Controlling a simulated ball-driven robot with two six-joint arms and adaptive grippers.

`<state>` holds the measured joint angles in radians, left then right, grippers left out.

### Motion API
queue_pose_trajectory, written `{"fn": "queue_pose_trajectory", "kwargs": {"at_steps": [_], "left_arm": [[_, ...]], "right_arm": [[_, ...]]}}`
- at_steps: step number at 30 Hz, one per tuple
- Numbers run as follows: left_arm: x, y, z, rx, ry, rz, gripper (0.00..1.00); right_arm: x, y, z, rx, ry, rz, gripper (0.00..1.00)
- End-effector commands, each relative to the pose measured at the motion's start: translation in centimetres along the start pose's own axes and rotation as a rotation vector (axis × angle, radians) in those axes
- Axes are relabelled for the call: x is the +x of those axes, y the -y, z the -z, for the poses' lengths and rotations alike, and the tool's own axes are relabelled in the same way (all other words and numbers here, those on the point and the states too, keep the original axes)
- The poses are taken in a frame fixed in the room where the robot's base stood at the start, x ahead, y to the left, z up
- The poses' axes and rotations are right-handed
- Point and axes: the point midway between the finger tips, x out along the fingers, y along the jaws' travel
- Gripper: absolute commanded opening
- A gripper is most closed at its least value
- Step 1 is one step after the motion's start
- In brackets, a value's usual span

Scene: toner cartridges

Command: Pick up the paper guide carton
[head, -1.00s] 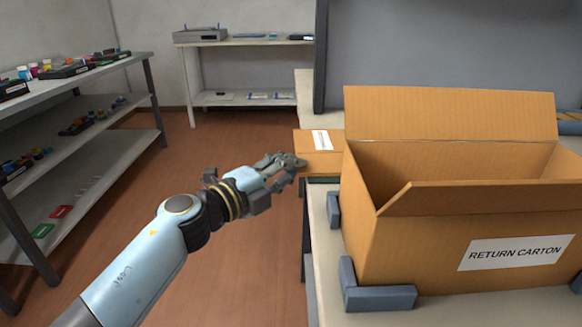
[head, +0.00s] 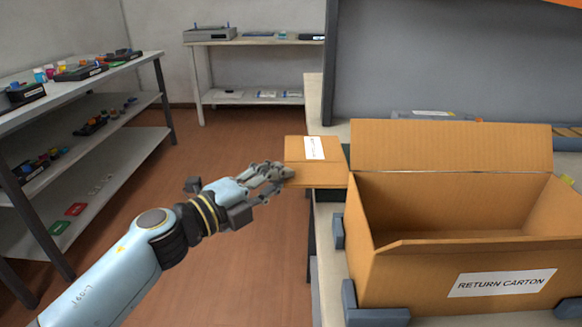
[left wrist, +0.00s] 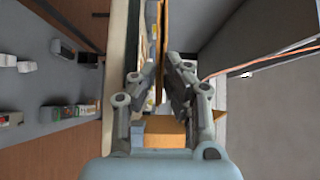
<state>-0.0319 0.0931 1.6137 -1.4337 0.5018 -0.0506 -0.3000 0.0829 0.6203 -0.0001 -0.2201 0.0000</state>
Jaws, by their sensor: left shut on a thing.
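The small brown carton with a white label (head: 301,164), its print too small to read, is in the head view left of the large return carton. I take it to be the paper guide carton. My left gripper (head: 289,173) is shut on its left side. The carton appears level, at the bench's left edge; I cannot tell how far it is above the bench. In the left wrist view a narrow brown strip shows between the fingers (left wrist: 163,78). My right gripper is not in view.
The large open return carton (head: 501,284) stands on the bench between grey corner blocks (head: 376,317), close to the small carton's right side. A grey panel (head: 450,60) rises behind. Shelves with supplies (head: 75,95) stand at left. The floor between is clear.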

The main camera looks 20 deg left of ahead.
Motion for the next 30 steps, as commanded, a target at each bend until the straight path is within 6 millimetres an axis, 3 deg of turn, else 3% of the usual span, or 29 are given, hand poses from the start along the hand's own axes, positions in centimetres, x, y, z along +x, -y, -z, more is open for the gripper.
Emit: {"fn": "queue_pose_trajectory", "kwargs": {"at_steps": [6,15,26,30], "left_arm": [[-3.5,1.5,0.0,0.001,-0.001,-0.001,0.0],[-7.8,2.8,0.0,0.002,-0.001,-0.001,0.0],[-8.5,3.0,0.0,0.0,-0.001,0.001,0.0],[-8.5,5.0,-0.4,0.01,-0.041,0.003,0.0]], "right_arm": [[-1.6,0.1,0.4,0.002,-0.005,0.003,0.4],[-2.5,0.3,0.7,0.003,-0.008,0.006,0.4],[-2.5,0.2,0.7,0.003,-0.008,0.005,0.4],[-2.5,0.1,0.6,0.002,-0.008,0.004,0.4]]}}
